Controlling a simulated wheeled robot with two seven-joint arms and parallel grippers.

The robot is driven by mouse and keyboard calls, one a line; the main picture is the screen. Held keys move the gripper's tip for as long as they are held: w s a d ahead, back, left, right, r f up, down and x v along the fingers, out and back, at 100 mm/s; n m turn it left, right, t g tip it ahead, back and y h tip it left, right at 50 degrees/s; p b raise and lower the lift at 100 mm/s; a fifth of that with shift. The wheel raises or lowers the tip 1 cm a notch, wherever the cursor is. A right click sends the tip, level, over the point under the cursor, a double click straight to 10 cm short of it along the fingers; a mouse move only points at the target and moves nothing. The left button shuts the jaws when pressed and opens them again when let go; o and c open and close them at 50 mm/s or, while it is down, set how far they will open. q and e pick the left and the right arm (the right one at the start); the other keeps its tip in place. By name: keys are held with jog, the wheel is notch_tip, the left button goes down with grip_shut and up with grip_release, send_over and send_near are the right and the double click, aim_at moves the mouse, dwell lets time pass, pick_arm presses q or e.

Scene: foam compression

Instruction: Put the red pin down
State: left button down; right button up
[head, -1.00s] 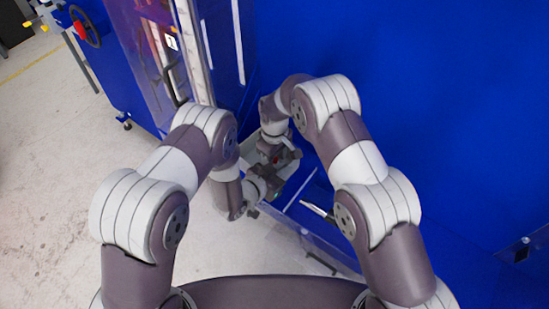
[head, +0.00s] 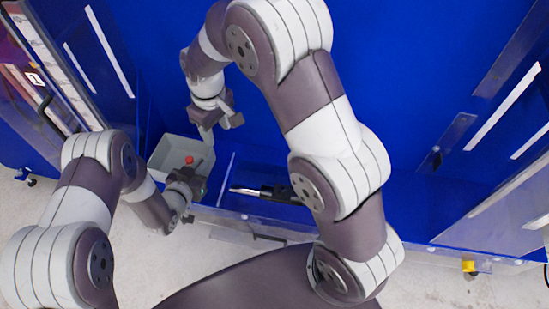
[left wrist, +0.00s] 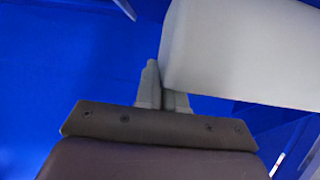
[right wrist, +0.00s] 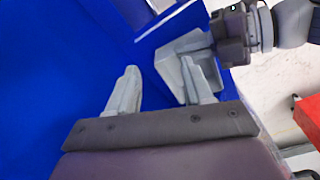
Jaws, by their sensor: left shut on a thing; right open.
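The red pin (head: 189,160) shows as a small red knob inside the light grey bin (head: 165,150), close to my left gripper; its lower part is unclear. My left gripper (head: 200,166) is at the bin's near right side, shut on what appears to be the bin's wall. In the left wrist view its fingers (left wrist: 163,88) are close together at the grey wall (left wrist: 240,50). My right gripper (head: 218,130) is open and empty above the bin's back right side. In the right wrist view its fingers (right wrist: 160,90) are apart, with the bin (right wrist: 180,55) beyond.
A black-handled silver tool (head: 262,192) lies on the blue surface right of the bin. A blue wall stands behind the bin. A tall cabinet (head: 85,60) is at the left. A red block-like thing (right wrist: 310,115) shows at the right wrist view's edge.

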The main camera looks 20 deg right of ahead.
pick_arm(q)
jog(key=shift+s+d, duration=0.15)
jog(key=c, duration=1.2)
grip_release()
jog(key=shift+o, duration=0.2)
pick_arm(e)
jog(key=s+d+r+m, duration=0.1)
jog(key=s+d+m, duration=0.2)
jog(key=s, duration=0.5)
jog(key=s+d+m, duration=0.2)
jog(key=s+d, duration=0.4)
jog(key=s, duration=0.2)
jog(key=shift+s+d+r+m+t, duration=0.3)
jog(key=shift+s+r+m+t, duration=0.05)
jog(key=shift+m+t, duration=0.05)
